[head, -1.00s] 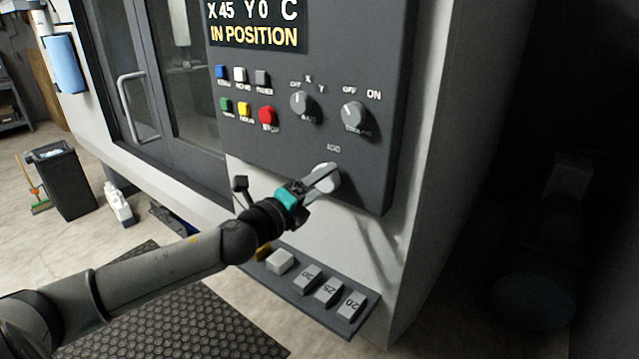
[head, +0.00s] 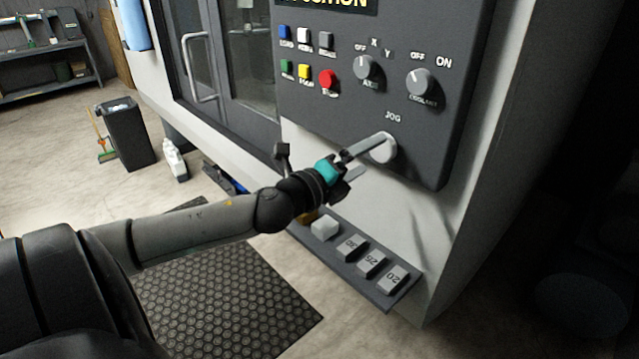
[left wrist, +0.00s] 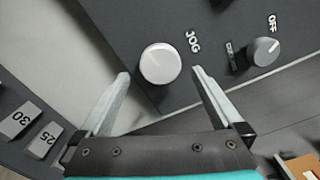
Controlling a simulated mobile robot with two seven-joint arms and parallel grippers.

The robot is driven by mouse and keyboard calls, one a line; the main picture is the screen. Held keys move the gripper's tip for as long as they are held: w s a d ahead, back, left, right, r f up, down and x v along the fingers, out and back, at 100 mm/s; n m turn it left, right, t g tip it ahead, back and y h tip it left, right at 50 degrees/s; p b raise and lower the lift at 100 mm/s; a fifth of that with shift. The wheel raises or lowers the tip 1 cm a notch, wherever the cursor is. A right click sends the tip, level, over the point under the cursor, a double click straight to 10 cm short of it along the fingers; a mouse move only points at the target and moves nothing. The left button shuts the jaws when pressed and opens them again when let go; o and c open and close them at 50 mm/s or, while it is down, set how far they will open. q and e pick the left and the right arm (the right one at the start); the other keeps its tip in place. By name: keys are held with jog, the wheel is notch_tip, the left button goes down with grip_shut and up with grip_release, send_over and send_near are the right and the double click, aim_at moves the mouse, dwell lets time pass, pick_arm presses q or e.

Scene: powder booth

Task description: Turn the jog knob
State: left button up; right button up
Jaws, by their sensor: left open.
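The jog knob (head: 382,149) is a round, light grey knob low on the dark control panel, under the word JOG. My left gripper (head: 368,158) is open in front of it, with one finger overlapping the knob in the head view. In the left wrist view the knob (left wrist: 160,64) shows whole, beyond and between the two spread fingers of the gripper (left wrist: 160,82). A gap shows on each side of the knob, and nothing is held. A thin light line marks the knob's face. My right gripper is not in view.
The axis knob (head: 366,67) and coolant knob (head: 420,82) sit above the jog knob. The red button (head: 327,79) and other coloured buttons are at upper left. A ledge (head: 384,299) with several numbered blocks juts out below the panel. A black bin (head: 125,134) stands on the floor at left.

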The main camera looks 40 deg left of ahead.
pick_arm(q)
jog(key=s, duration=1.2)
jog(key=shift+a, duration=0.45)
jog(key=n+t+b, duration=0.5)
jog(key=n+b, duration=0.5)
jog(key=n, duration=1.2)
send_near(378, 152)
jog(key=shift+g+h, duration=0.3)
jog(key=shift+h, duration=0.1)
jog(key=p+x, duration=0.1)
jog(key=x, duration=0.8)
jog(key=shift+a+r+p, duration=0.15)
jog(key=shift+r+p, duration=0.1)
jog(key=shift+p, duration=0.1)
